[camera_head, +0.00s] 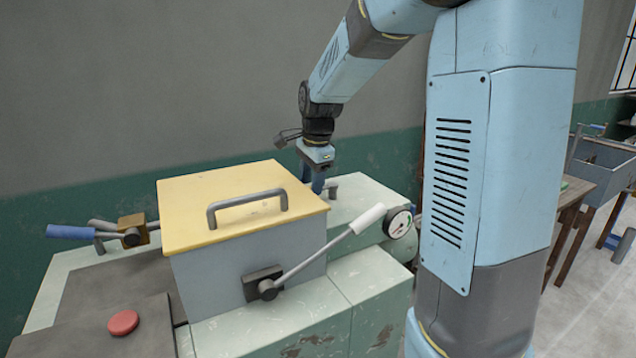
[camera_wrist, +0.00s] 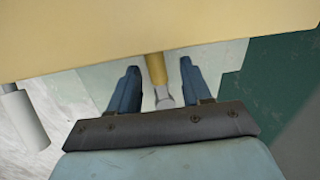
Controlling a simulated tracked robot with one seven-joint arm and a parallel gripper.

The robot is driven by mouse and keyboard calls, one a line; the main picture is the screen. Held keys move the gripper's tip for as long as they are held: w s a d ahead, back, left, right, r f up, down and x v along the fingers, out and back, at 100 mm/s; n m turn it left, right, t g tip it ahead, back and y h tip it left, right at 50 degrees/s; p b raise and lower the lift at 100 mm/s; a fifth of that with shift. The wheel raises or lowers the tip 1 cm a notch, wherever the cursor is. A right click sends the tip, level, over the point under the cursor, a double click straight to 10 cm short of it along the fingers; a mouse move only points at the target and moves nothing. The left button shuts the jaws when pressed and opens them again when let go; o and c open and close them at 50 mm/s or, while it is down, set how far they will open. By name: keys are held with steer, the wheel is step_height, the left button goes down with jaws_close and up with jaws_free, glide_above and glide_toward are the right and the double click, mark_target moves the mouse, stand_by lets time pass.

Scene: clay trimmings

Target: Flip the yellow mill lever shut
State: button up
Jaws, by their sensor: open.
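The yellow lever (camera_wrist: 156,68) shows in the wrist view as a short yellow bar with a grey end, between my two fingers. Its far end meets the yellow lid's edge in that view, so its full length is hidden. My gripper (camera_wrist: 158,80) is open, with a finger on either side of the lever; I cannot tell whether either touches it. In the head view my gripper (camera_head: 318,188) points down just behind the right back corner of the yellow-lidded box. There the yellow lever is not clearly visible; only a small grey part shows beside the fingers.
The yellow lid (camera_head: 225,195) with its grey handle stands close to my gripper. A white-gripped lever (camera_head: 325,250) slants up from the box front. A blue-gripped lever (camera_head: 72,232), a red button (camera_head: 123,322) and a gauge (camera_head: 400,224) are also on the machine.

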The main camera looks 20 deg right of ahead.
steer(key=shift+w+f, duration=0.1)
steer(key=shift+f, duration=0.4)
jaws_close()
steer(key=shift+r, duration=0.1)
stand_by(0.3)
